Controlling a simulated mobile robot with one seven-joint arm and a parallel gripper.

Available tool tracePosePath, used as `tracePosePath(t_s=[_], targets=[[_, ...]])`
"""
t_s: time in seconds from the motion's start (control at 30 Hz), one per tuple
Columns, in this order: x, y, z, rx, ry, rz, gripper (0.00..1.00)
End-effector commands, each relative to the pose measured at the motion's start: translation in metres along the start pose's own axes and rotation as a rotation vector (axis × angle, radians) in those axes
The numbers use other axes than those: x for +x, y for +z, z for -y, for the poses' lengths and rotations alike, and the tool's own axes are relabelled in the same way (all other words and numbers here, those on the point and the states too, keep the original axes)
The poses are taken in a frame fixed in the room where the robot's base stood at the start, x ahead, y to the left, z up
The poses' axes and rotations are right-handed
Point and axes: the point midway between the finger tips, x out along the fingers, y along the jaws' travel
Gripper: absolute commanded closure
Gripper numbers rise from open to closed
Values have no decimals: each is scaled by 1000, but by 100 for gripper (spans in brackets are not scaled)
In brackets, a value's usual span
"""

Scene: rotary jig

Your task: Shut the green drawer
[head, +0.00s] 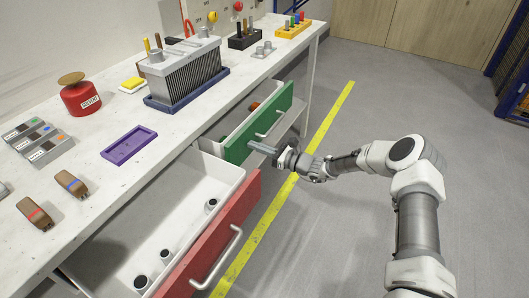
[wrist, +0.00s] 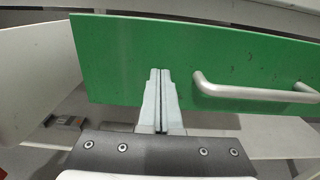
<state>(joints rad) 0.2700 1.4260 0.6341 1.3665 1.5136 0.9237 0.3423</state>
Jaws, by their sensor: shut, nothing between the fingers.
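The green drawer (head: 262,122) stands partly pulled out from under the workbench in the head view, with small dark and reddish things inside. Its green front also fills much of the wrist view (wrist: 130,55). Its silver bar handle (wrist: 250,94) is to the right of my fingers in the wrist view. My gripper (head: 252,146) is shut and empty, with its fingertips at the green front, beside the handle. In the wrist view the closed fingertips (wrist: 160,72) overlap the lower half of the front; I cannot tell whether they touch it.
A red-fronted drawer (head: 212,236) stands wide open nearer to me, with several small cylinders inside. The workbench top (head: 110,190) holds a purple tray (head: 129,145), a red weight (head: 80,97) and a finned block (head: 185,75). The floor on the right is clear, with a yellow line (head: 252,238).

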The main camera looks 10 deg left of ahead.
Motion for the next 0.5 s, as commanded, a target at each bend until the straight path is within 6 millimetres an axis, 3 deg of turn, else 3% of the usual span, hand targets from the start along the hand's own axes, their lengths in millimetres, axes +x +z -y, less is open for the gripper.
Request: tracePosePath(t_s=[0.2,0.5], targets=[[50,-5,-1,-1,3,3,100],[96,-3,-1,0,1,1,100]])
